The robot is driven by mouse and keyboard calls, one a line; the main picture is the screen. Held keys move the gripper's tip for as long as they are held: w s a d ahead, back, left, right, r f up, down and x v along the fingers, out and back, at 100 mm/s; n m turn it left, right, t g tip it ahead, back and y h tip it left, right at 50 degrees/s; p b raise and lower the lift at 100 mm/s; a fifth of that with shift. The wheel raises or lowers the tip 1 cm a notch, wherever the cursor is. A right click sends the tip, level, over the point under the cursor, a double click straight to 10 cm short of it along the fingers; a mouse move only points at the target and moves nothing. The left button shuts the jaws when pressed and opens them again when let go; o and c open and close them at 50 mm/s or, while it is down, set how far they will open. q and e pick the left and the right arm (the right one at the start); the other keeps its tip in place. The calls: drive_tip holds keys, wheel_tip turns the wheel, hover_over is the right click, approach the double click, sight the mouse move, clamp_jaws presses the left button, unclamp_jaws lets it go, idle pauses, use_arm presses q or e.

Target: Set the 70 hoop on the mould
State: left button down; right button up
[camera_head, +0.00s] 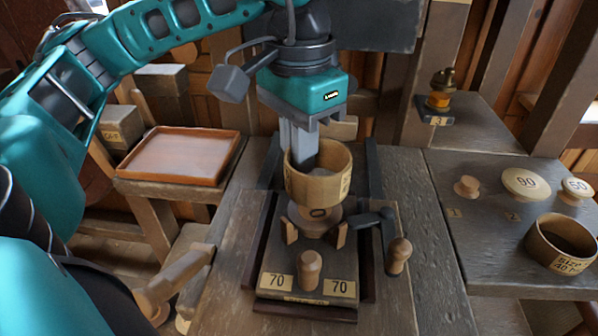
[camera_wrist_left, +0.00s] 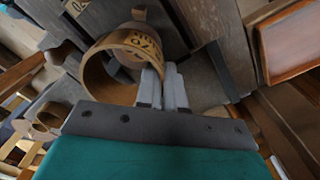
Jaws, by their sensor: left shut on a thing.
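In the left wrist view the fingers (camera_wrist_left: 163,88) pinch the wall of the hoop (camera_wrist_left: 98,75). Just below the hoop is the round wooden mould (camera_head: 322,228), partly hidden by it. I cannot tell whether hoop and mould touch. My right gripper is not in view.
The mould's base (camera_head: 310,270) carries two 70 labels and a wooden knob (camera_head: 309,270). A crank handle (camera_head: 398,256) stands at its right. An empty tray (camera_head: 182,155) is at left.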

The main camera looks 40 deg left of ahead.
use_arm(q)
wheel_tip(320, 180, down, 3)
drive_tip(key=shift+r, duration=0.1)
drive_tip(key=shift+f, duration=0.35)
